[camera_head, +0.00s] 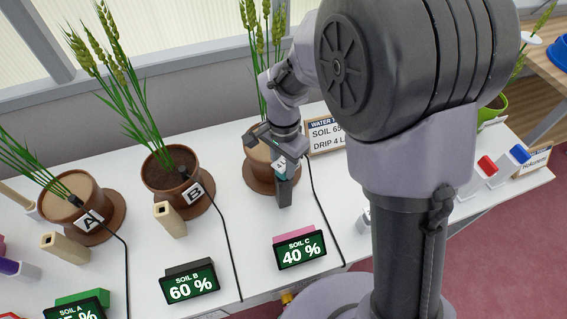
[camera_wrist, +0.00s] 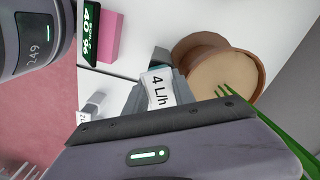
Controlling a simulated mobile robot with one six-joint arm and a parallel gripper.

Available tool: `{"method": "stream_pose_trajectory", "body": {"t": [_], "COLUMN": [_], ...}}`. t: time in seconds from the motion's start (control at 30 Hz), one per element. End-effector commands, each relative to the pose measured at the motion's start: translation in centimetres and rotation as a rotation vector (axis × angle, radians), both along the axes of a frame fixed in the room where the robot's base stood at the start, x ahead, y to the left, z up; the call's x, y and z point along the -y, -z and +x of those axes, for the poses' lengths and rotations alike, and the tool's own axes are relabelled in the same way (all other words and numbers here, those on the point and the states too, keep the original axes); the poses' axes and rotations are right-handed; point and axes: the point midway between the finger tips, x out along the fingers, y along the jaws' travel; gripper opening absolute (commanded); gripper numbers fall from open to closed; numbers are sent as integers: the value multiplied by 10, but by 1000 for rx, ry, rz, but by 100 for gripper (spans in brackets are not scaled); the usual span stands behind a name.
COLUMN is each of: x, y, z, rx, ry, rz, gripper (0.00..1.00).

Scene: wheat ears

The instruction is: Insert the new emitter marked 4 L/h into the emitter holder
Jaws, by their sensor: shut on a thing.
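The emitter is a small teal piece with a white "4 L/h" tag (camera_wrist: 157,88) in the wrist view. My gripper (camera_head: 284,188) is shut on the emitter (camera_head: 280,164), beside the pot at Soil C. The fingers hide much of the emitter. The pot (camera_wrist: 222,78) is terracotta, with a pale top, and lies just past the fingers in the wrist view. I cannot make out the emitter holder at this pot; my gripper may cover it. I cannot tell whether the emitter touches anything besides my fingers.
Pot A (camera_head: 112,228) and pot B (camera_head: 202,207) stand to the left with beige hollow blocks (camera_head: 168,222) before them. Black tubes run across the white table (camera_head: 255,225). The Soil C display (camera_head: 300,250) reads 40 %. A small white part (camera_head: 364,220) lies right of it.

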Motion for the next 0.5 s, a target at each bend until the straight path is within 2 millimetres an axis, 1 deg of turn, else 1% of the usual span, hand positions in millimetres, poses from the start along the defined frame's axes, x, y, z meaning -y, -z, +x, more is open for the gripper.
{"method": "stream_pose_trajectory", "body": {"t": [0.17, 0.2, 0.27, 0.3, 0.33, 0.5], "x": [0, 0, 0, 0, 0, 0], "y": [7, 6, 5, 5, 5, 5], "z": [0, 0, 0, 0, 0, 0], "rx": [0, 0, 0, 0, 0, 0], "ry": [0, 0, 0, 0, 0, 0], "rz": [0, 0, 0, 0, 0, 0], "gripper": [0, 34, 46, 54, 56, 56]}}
